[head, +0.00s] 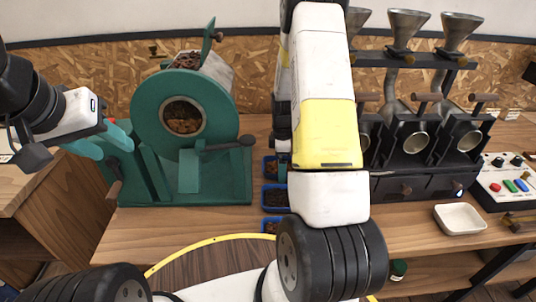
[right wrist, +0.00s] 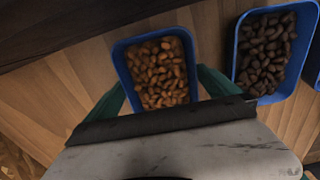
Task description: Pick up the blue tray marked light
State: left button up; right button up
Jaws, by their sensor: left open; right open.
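In the right wrist view a blue tray of light brown beans (right wrist: 191,62) lies on the wooden counter; no marking is readable. My right gripper (right wrist: 164,92) is open, its green fingers on either side of the tray's near part. Whether they touch it I cannot tell. In the head view my right arm partly covers a row of blue trays; the farthest one (head: 265,169) appears to be this tray. My left gripper (head: 112,140) is open and empty, in front of the green roaster's left side.
A blue tray of dark beans (right wrist: 238,60) lies just right of the light one, with another beyond it. The green roaster (head: 150,110) stands left of the trays, black grinders (head: 415,150) to the right. A white dish (head: 460,219) sits at the counter's front right.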

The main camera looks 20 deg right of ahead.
jog(key=c, duration=1.2)
jog(key=shift+o, duration=0.2)
jog(key=shift+r, duration=0.1)
